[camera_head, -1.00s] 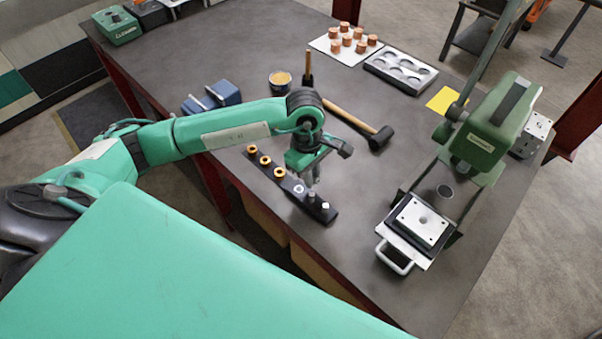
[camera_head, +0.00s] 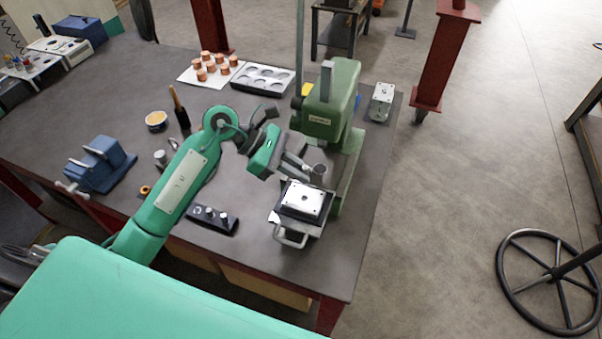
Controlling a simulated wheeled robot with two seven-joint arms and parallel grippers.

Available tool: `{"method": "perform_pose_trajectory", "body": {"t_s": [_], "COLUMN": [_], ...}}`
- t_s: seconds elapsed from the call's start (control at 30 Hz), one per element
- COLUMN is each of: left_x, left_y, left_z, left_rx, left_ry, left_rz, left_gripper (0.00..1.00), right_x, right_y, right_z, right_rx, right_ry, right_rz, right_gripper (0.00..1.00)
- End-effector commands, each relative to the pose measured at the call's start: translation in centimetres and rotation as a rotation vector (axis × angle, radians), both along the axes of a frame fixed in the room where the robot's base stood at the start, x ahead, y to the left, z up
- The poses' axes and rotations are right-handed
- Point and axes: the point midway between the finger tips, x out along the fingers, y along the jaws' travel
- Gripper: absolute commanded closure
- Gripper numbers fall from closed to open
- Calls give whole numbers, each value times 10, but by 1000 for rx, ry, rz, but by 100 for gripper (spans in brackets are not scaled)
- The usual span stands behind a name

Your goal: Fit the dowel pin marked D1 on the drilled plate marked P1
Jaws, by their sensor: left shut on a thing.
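A silver drilled plate (camera_head: 301,207) lies on a dark sliding base with a pale handle (camera_head: 290,237), in front of the green press. My left gripper (camera_head: 300,169) reaches in from the left, just behind and above this plate, with its fingers pointing right. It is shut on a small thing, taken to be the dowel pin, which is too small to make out. A black rack (camera_head: 229,226) with a few metal pins stands to the left of the plate. The marks D1 and P1 are not readable. My right gripper is out of view.
The green press (camera_head: 325,118) stands close behind the plate, with a grey cylinder (camera_head: 319,171) beside my fingertips. Another drilled plate (camera_head: 381,96) lies at the back right. A blue vise (camera_head: 103,165) and a tin (camera_head: 156,121) are left. The bench's right front is clear.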

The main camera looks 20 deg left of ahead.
Motion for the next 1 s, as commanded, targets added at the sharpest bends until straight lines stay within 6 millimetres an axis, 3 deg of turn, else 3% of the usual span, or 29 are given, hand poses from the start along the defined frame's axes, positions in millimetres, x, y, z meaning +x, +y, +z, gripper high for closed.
{"method": "perform_pose_trajectory", "body": {"t_s": [0.23,0.53,1.0], "left_x": [-1,0,0], "left_y": [-1,0,0], "left_z": [-22,-49,-60], "left_rx": [0,1,2], "left_ry": [3,2,1], "left_rz": [-1,0,-1], "left_gripper": [100,100,100], "right_x": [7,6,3], "right_y": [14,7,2], "right_z": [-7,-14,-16], "right_rx": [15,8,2], "right_ry": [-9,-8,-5], "right_rz": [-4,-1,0], "right_gripper": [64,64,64]}}
